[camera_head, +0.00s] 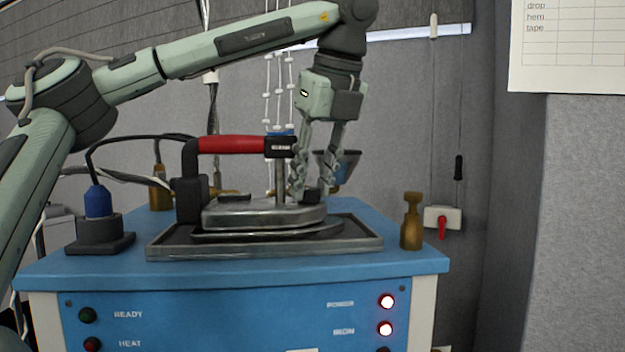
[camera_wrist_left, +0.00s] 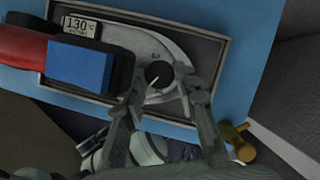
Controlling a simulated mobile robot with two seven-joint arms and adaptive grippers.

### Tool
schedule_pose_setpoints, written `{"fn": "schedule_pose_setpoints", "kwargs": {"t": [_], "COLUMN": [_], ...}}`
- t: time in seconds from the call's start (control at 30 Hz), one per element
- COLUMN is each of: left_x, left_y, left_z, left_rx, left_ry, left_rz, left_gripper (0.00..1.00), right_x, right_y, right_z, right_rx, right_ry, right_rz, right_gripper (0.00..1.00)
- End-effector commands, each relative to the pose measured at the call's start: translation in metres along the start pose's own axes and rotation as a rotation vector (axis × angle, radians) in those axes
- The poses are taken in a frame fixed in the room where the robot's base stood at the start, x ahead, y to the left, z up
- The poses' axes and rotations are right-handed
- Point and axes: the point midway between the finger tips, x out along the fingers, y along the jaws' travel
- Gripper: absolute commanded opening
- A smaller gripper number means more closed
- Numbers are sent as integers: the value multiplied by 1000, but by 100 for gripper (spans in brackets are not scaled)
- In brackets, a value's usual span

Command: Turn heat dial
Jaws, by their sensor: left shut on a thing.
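A steam iron (camera_head: 262,214) with a red handle (camera_head: 232,145) stands flat in a grey metal tray (camera_head: 160,252) on top of a blue station. In the left wrist view its small display (camera_wrist_left: 80,26) reads 130. A black round heat dial (camera_wrist_left: 159,74) with a pale pointer line sits on the iron's grey top. My left gripper (camera_head: 310,194) points down onto the dial from above. In the left wrist view the left gripper's fingers (camera_wrist_left: 159,80) stand on both sides of the dial and are closed on it. My right gripper is not in view.
The blue station (camera_head: 230,268) has lit red lamps (camera_head: 387,301) at the front right. A brass fitting (camera_head: 411,222) stands at its right corner. A dark socket with a blue plug (camera_head: 99,202) and cables is at the left. A grey wall stands behind.

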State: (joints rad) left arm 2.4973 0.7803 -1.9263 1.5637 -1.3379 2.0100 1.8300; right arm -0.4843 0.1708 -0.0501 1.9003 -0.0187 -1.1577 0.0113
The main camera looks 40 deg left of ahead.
Motion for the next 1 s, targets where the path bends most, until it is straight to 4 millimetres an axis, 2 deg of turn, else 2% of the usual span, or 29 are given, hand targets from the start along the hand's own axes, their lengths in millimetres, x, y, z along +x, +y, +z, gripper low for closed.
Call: {"fn": "schedule_pose_setpoints", "kwargs": {"t": [0.2,0.23,0.37,0.77,0.87,1.0], "left_x": [0,0,0,-1,-3,-5], "left_y": [0,0,0,-1,-2,-4], "left_z": [0,0,0,0,1,2], "left_rx": [0,0,0,-33,-117,-324], "left_ry": [1,1,1,-1,-5,-12], "left_rz": [1,1,1,15,50,136], "left_gripper": [0,33,49,50,50,50], "right_x": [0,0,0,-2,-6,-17], "right_y": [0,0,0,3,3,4], "right_z": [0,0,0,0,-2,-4], "right_rx": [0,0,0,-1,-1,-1], "right_ry": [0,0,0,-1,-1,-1], "right_rz": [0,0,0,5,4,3], "right_gripper": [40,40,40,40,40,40]}}
